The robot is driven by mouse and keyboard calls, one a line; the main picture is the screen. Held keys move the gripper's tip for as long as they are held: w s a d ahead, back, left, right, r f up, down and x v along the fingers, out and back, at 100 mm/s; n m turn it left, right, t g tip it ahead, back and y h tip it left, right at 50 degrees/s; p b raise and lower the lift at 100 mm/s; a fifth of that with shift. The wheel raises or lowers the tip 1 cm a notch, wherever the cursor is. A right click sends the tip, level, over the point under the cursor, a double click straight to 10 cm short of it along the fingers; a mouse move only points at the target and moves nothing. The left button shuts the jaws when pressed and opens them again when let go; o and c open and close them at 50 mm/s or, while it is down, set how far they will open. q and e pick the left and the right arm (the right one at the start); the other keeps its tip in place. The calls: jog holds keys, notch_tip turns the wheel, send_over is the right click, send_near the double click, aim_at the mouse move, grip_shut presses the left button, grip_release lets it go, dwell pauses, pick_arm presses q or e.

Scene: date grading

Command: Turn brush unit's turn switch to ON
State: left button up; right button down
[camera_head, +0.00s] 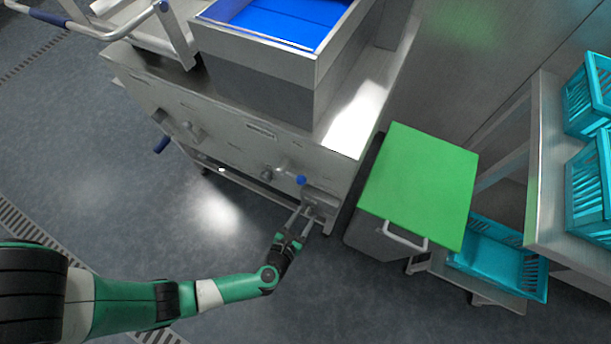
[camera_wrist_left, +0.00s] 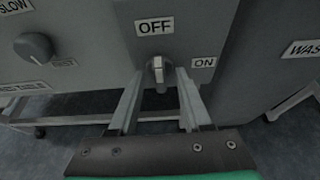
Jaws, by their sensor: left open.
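The turn switch (camera_wrist_left: 158,72) is a grey knob on a grey box on the brush unit (camera_head: 250,140). In the left wrist view its pointer stands upright, towards the OFF label (camera_wrist_left: 154,26) above it. The ON label (camera_wrist_left: 203,63) is to its right. My left gripper (camera_wrist_left: 160,85) is open, its two fingers reaching up to either side of the knob. I cannot tell whether they touch it. In the head view my left gripper (camera_head: 306,218) is at the switch box (camera_head: 320,199), and the knob itself is too small to make out. My right gripper is not in view.
A second knob (camera_wrist_left: 33,46) with a SLOW label sits on the panel to the left. A bin with a green lid (camera_head: 420,180) stands close to the right of the unit. Turquoise crates (camera_head: 590,185) are farther right. The floor left of the gripper is clear.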

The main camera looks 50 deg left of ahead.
pick_arm(q)
jog(key=shift+w+a+f, duration=0.15)
jog(key=shift+w+a, duration=0.05)
jog(key=shift+w, duration=0.2)
grip_shut()
